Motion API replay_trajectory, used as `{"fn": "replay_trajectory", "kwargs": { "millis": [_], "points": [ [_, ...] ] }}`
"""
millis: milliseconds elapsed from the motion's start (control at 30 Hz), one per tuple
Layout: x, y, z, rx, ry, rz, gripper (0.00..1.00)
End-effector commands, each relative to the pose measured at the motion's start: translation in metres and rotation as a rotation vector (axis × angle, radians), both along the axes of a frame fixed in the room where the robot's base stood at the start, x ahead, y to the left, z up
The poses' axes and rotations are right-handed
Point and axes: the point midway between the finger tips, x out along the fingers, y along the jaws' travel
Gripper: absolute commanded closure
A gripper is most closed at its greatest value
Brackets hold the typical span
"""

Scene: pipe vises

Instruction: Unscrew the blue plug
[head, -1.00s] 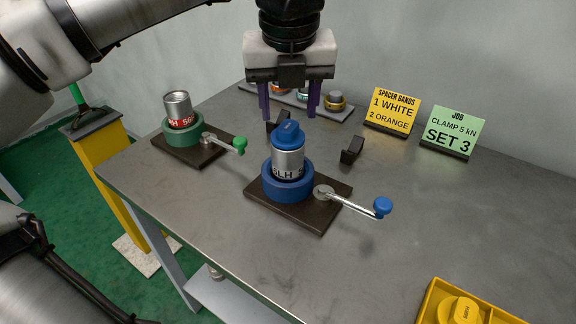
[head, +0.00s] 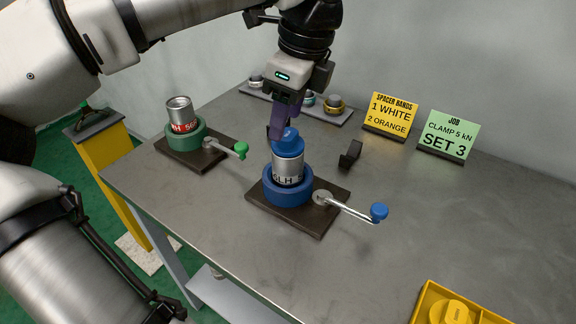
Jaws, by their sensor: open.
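The blue plug (head: 289,142) sits on top of a silver pipe (head: 288,168) that stands upright in the blue vise (head: 288,191). The vise is on a dark base plate and has a crank with a blue knob (head: 379,212). My gripper (head: 283,128), with purple fingers, is turned and lowered at the plug, just above and behind it. Its fingers overlap the plug in this view, so I cannot tell whether they touch it. The jaws are open. The far finger is partly hidden.
A green vise (head: 186,140) with a silver can and green-knobbed crank stands at left. Behind are a tray of ringed parts (head: 333,105), a black stand (head: 350,155), a yellow sign (head: 390,113) and a green sign (head: 448,134). A yellow bin (head: 425,300) sits front right. The table's right middle is clear.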

Motion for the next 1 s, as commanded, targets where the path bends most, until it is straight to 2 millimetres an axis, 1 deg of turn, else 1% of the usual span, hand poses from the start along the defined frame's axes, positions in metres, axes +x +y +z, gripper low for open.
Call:
{"fn": "replay_trajectory", "kwargs": {
  "millis": [300, 400, 500, 833, 1000],
  "points": [
    [0.0, 0.0, 0.002, 0.0, 0.002, 0.409, 0.48],
    [0.0, 0.0, 0.001, 0.001, 0.002, 0.522, 0.48],
    [0.0, 0.0, 0.001, 0.001, 0.002, 0.587, 0.48],
    [0.0, 0.0, -0.001, 0.0, 0.0, 0.601, 0.48],
    [0.0, 0.0, -0.01, 0.0, 0.0, 0.6, 0.48]
  ]
}}
